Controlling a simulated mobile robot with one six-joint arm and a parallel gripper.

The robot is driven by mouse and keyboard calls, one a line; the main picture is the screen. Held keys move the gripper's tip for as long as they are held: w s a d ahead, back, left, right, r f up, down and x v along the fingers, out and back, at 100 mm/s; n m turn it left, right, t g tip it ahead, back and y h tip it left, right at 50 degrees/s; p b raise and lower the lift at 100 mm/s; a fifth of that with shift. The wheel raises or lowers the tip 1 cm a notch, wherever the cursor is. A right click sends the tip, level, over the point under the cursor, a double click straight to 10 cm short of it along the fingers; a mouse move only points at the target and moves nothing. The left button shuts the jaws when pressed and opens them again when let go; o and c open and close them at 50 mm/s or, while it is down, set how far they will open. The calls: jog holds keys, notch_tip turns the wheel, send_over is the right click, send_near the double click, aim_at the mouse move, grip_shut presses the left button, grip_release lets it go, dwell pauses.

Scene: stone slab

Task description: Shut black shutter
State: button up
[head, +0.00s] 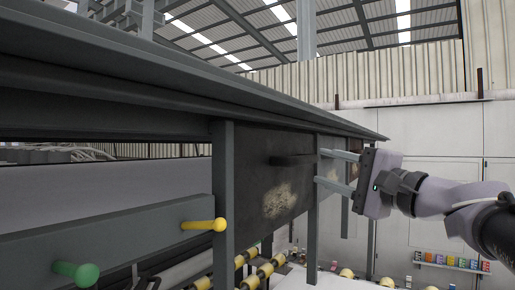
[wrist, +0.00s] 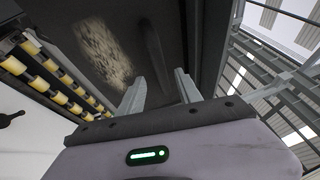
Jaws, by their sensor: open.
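The black shutter (head: 250,185) is a dark panel with a pale worn patch, set between two grey posts under the long grey top. A dark bar handle (head: 292,160) sticks out near its upper part. In the wrist view the shutter (wrist: 60,15) fills the upper middle, and its handle (wrist: 153,45) runs up from between the fingertips. My gripper (head: 320,167) is open and empty, to the right of the handle by the right post. In the wrist view my gripper (wrist: 160,76) points at the handle; I cannot tell whether they touch. How far the shutter stands open is unclear.
A yellow knob (head: 204,225) and a green knob (head: 76,273) stick out from the grey rail at left. Yellow-banded rollers (head: 262,272) lie below. A shelf of small coloured items (head: 452,262) is on the back wall. Open floor lies to the right.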

aim_at(308, 160)
jog(key=p+x, duration=0.2)
jog(key=x, duration=0.4)
jog(key=shift+a+r, duration=0.2)
jog(key=shift+w+f, duration=0.15)
jog(key=shift+w, duration=0.45)
jog(key=shift+s+a, duration=0.1)
jog(key=shift+s, duration=0.15)
grip_shut()
